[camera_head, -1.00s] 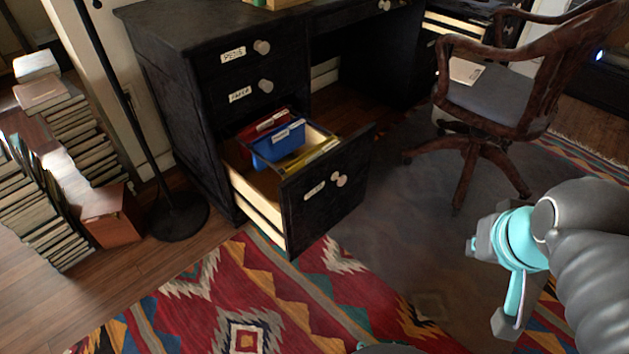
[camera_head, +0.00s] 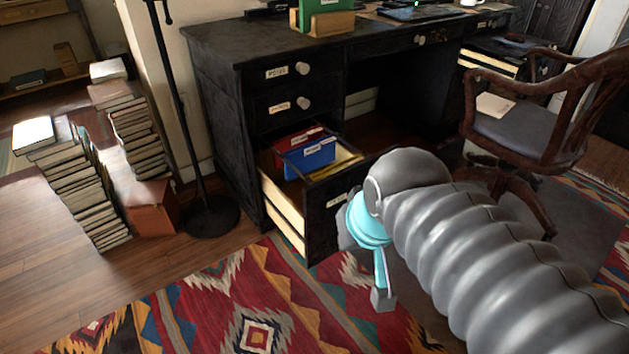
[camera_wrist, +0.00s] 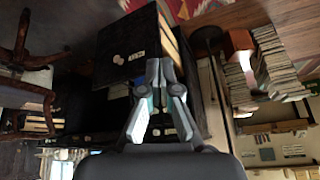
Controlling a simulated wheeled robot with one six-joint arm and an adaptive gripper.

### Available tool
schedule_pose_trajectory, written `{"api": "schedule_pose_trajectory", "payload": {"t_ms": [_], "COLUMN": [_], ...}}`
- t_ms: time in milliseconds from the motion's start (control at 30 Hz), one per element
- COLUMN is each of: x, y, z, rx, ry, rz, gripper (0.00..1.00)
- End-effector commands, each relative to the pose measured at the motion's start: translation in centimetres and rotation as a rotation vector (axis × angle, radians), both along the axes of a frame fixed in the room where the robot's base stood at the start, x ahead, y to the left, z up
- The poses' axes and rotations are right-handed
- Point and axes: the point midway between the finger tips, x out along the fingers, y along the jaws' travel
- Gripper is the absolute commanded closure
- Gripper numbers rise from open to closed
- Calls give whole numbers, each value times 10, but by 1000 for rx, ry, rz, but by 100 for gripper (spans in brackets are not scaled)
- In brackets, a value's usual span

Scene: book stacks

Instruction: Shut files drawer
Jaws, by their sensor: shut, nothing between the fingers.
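The black files drawer (camera_head: 322,232) is pulled out at the bottom of the desk's left pedestal, with its pale wooden side showing. Red and blue folders (camera_head: 307,158) stand inside it. In the head view my arm covers the right part of its front. My gripper (camera_wrist: 158,68) is shut and empty, overlapping the drawer front's lower right in that view.
A wooden chair (camera_head: 530,125) stands to the right. A floor lamp base (camera_head: 197,217) and book stacks (camera_head: 85,190) stand left of the desk (camera_head: 225,130). Another drawer (camera_head: 487,64) at the far right is open. The patterned rug (camera_head: 215,300) before the drawer is clear.

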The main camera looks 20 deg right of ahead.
Motion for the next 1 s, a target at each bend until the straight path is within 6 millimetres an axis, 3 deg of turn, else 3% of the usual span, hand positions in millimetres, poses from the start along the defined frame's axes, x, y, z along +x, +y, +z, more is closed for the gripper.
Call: {"api": "schedule_pose_trajectory", "payload": {"t_ms": [167, 433, 567, 700, 900, 1000], "x": [37, 125, 167, 206, 238, 245], "y": [-5, -33, -65, -110, -166, -182], "z": [-13, -39, -57, -81, -109, -117], "rx": [243, 758, 1004, 1260, 1531, 1605], "ry": [54, 156, 201, 244, 285, 294], "rz": [-307, -998, -1347, -1709, -2075, -2169], "gripper": [100, 100, 100, 100, 100, 100]}}
